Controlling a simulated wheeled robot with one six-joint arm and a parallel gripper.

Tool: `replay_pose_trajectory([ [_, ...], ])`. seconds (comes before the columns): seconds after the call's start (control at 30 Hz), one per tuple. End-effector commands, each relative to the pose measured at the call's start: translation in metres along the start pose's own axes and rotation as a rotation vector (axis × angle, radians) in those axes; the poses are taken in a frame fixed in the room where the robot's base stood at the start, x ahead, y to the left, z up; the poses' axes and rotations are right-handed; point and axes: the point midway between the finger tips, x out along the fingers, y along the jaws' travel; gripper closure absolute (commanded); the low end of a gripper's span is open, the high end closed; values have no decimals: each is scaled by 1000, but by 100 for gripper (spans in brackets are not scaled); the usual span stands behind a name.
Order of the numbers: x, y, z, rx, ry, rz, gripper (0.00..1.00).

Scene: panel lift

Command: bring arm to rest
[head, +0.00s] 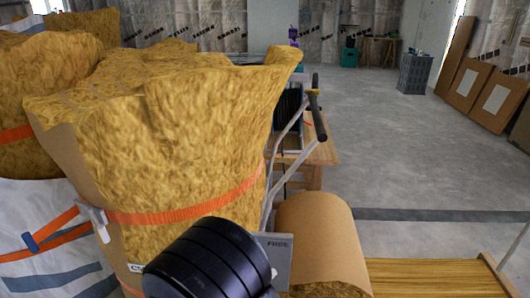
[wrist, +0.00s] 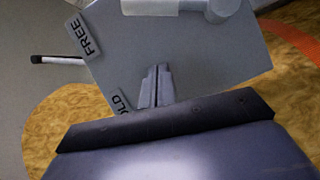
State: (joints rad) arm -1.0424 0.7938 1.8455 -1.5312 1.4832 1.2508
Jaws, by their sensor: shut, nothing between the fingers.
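In the wrist view my gripper (wrist: 156,86) is shut, its two slim fingers together and empty. It points at a grey metal box (wrist: 205,60) marked FREE, with a second label ending in "OLD" partly hidden by the gripper's body. I cannot tell whether the fingertips touch the box. In the head view the same grey box (head: 277,258) shows at bottom centre, beside my dark, ribbed arm link, which hides part of it. My fingers do not show there.
Large yellow insulation rolls (head: 180,120) with orange straps fill the left, close to my arm. A brown-paper-wrapped roll (head: 320,235) lies right of the box. A wooden table (head: 318,155) and a handled frame (head: 275,150) stand behind. Open concrete floor (head: 410,150) lies to the right.

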Motion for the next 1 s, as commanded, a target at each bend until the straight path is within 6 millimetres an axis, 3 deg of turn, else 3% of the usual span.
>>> replay_pose_trajectory([
  [0.63,8,15,17,309,4,-138,100],
  [0.7,5,17,19,341,5,-152,100],
  [1.0,-46,27,18,335,10,-154,100],
])
